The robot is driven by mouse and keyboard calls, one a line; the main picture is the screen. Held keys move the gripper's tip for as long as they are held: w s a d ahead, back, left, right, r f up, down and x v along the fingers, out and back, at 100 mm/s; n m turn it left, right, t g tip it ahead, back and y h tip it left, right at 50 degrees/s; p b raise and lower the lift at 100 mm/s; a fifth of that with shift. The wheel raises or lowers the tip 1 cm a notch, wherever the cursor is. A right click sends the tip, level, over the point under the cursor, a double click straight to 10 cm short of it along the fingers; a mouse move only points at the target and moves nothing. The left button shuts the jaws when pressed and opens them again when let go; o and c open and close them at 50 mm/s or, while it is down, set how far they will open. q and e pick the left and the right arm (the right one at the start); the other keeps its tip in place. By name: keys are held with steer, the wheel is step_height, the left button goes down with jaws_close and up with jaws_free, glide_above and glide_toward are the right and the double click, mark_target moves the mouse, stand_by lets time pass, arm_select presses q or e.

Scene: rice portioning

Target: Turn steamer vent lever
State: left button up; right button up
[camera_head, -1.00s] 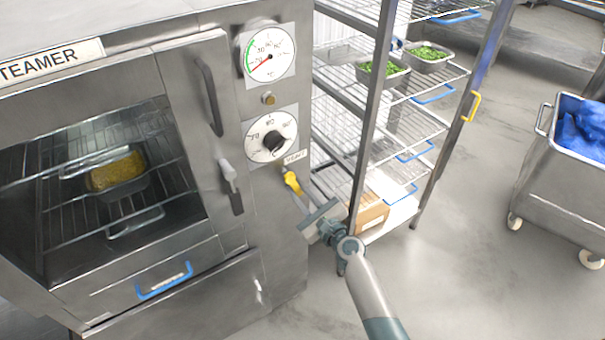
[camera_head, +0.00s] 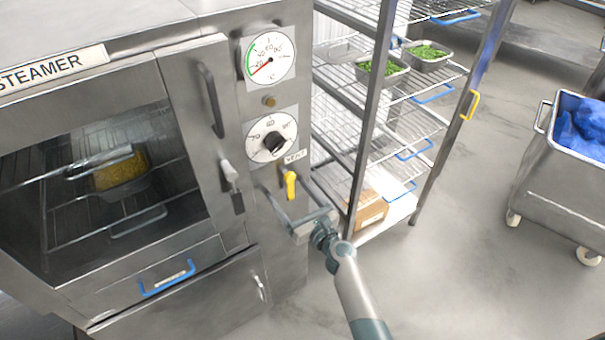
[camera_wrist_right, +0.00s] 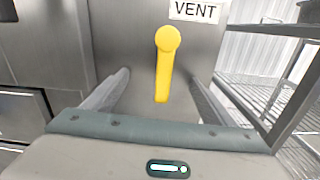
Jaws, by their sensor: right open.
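The steamer (camera_head: 215,255) stands at the left, its glazed door shut. Its yellow vent lever (camera_head: 290,183) sits low on the right of the front panel, under the VENT label (camera_head: 295,157). The lever hangs almost straight down from its round pivot. In the right wrist view the lever (camera_wrist_right: 164,70) is in the middle, between the two spread fingers. My right gripper (camera_head: 288,202) is open, with fingers on either side of the lever; I see no contact. It also shows in the right wrist view (camera_wrist_right: 158,90). My left gripper is out of view.
The wire rack (camera_head: 384,120) stands close to the right of my right gripper, with greens trays (camera_head: 380,70) and a cardboard box (camera_head: 371,213). A dial knob (camera_head: 273,141) and gauge (camera_head: 268,56) are above the lever. A cart (camera_head: 565,175) stands far right; floor between is clear.

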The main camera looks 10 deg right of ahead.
steer(key=shift+v, duration=1.55)
steer(key=v, duration=0.5)
steer(key=shift+r+p, duration=0.1)
steer(key=shift+p, duration=0.2)
